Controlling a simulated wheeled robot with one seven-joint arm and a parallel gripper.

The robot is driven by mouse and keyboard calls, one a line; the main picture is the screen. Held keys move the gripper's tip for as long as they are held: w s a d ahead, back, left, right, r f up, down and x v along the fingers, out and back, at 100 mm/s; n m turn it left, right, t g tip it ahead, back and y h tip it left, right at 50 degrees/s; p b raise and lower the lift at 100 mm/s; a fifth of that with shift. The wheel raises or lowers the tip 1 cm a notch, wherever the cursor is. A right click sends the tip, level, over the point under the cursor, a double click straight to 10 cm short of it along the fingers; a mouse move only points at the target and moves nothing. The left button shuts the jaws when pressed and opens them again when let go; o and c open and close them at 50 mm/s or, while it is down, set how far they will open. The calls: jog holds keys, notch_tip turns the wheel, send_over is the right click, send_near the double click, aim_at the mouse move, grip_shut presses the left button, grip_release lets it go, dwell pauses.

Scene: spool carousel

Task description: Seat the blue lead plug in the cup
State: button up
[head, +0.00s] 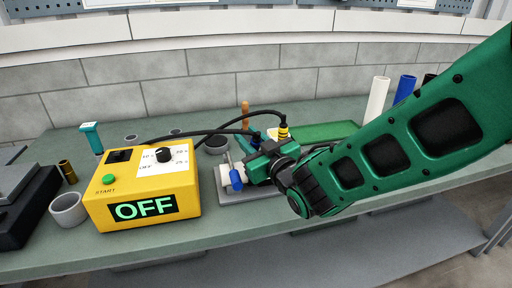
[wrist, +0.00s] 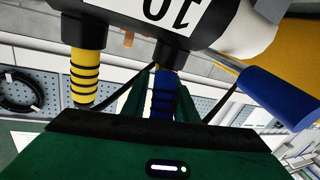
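The blue lead plug (wrist: 162,95), with dark rings, stands between the green fingers of my gripper (wrist: 160,100) in the wrist view. The fingers appear closed on it. Its upper end is at the black cup (wrist: 176,52) under the dark body labelled 10; I cannot tell whether it is inside the cup or just short of it. A yellow plug (wrist: 85,75) with black rings sits at the neighbouring cup, and also shows in the head view (head: 283,132). In the head view my gripper (head: 262,160) is over the small device, and its fingertips are largely hidden.
A yellow control box (head: 145,190) reading OFF stands left, with black cables running to the device. A blue handle (head: 237,180) sticks out in front of the device. A grey ring (head: 68,209), teal tool (head: 91,137) and white tube (head: 377,98) stand on the bench.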

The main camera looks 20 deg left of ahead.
grip_shut()
